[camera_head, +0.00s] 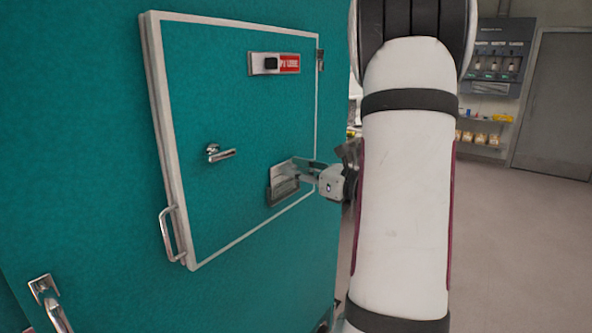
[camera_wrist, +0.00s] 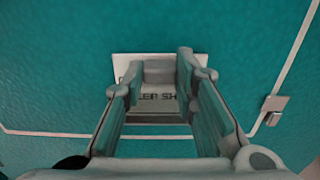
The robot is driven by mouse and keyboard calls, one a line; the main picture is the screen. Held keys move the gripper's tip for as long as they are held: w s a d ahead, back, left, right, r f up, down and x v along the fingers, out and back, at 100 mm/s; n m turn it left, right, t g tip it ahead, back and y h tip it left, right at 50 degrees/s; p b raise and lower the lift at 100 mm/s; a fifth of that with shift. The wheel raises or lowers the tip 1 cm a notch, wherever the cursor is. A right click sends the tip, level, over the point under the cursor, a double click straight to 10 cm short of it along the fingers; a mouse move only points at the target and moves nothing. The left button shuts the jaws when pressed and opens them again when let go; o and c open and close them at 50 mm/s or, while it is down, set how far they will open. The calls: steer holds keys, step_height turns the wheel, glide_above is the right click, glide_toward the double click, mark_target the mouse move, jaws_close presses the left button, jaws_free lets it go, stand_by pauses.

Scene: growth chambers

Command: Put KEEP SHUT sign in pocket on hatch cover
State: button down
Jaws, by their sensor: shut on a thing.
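The hatch cover (camera_head: 240,115) is a teal square panel with a pale frame, shut on the teal wall. A metal pocket (camera_head: 285,189) is fixed low on its right part. The KEEP SHUT sign is a pale plate with dark lettering, partly readable in the wrist view (camera_wrist: 125,69); my fingers hide its sides. In the head view the sign (camera_head: 287,168) stands at the pocket, its lower part overlapping it. I cannot tell whether its lower edge is inside or in front. My gripper (camera_head: 308,171) is shut on the sign's grey middle part, also in the wrist view (camera_wrist: 160,78).
The cover carries a lever handle (camera_head: 220,154) at its middle and a red-and-metal slider (camera_head: 275,63) at the top. A bar handle (camera_head: 171,234) stands out at its lower left. Open floor (camera_head: 520,240) lies to the right, with shelves (camera_head: 485,133) and a door (camera_head: 556,105) behind.

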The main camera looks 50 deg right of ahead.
stand_by(0.3)
steer(key=c, duration=1.2)
jaws_free()
steer(key=shift+s+d+p, duration=0.15)
steer(key=shift+s+p, duration=0.45)
steer(key=shift+s, duration=1.3)
steer(key=shift+s+d+p, duration=0.15)
steer(key=shift+s+p, duration=0.4)
steer(key=shift+s, duration=1.35)
